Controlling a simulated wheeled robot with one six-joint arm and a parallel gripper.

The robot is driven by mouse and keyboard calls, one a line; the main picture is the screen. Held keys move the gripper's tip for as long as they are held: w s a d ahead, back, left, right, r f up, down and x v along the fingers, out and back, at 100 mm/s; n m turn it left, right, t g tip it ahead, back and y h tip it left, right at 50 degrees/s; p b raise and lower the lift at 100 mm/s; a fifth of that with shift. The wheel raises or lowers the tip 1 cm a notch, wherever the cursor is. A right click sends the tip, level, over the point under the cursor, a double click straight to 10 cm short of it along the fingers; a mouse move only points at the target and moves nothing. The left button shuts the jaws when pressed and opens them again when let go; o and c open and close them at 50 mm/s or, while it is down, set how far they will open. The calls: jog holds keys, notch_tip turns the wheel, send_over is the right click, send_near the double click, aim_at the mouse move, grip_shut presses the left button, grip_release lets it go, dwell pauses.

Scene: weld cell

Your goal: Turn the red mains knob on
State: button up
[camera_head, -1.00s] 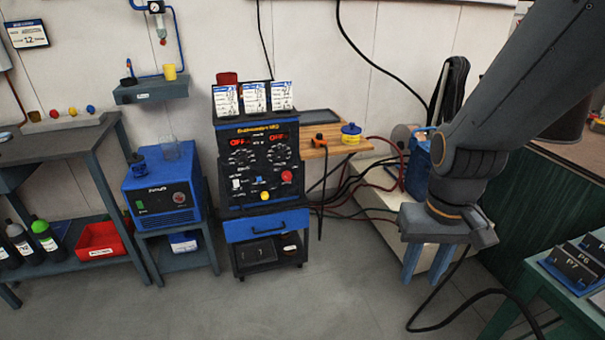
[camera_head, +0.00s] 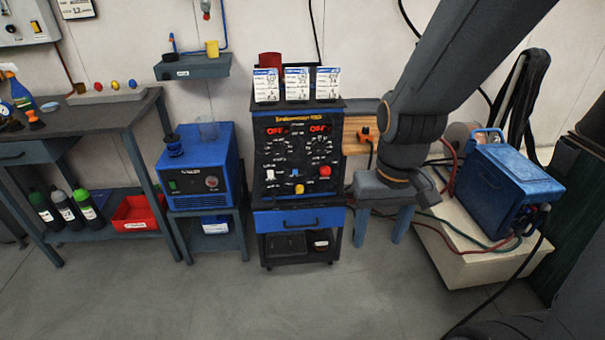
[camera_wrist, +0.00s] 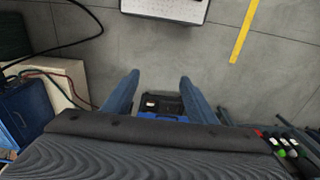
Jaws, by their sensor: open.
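The welding machine's black front panel (camera_head: 297,155) faces me near the middle of the head view, with two red displays reading OFF. The red knob (camera_head: 325,171) sits at the panel's lower right. A yellow knob (camera_head: 299,188), a blue switch and a white switch are near it. My gripper (camera_head: 380,240) is open and empty, pointing down, to the right of the machine in the picture. In the wrist view, my gripper's two blue fingers (camera_wrist: 155,92) are spread apart, with the machine's blue drawer and lower shelf seen between and beyond them. The red knob is not visible there.
A blue unit (camera_head: 198,165) stands on a small stand left of the machine. A workbench (camera_head: 75,112) is at far left. A blue box (camera_head: 497,180) with hoses sits on a pale plinth (camera_head: 462,265) at right. Grey floor in front is clear.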

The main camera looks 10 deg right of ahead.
jog(key=w+f+t+b, duration=0.3)
jog(key=w+f, duration=0.2)
jog(key=w, duration=0.6)
jog(key=w+f+t+b, duration=0.3)
jog(key=w+f, duration=0.2)
jog(key=w, duration=0.5)
jog(key=w+f+t+b, duration=0.25)
jog(key=w+f, duration=0.35)
jog(key=w, duration=0.5)
jog(key=t+b, duration=0.6)
jog(key=t, duration=0.3)
send_near(326, 173)
jog(key=w, duration=0.8)
jog(key=shift+w, duration=0.1)
jog(key=shift+c, duration=0.3)
jog(key=c, duration=1)
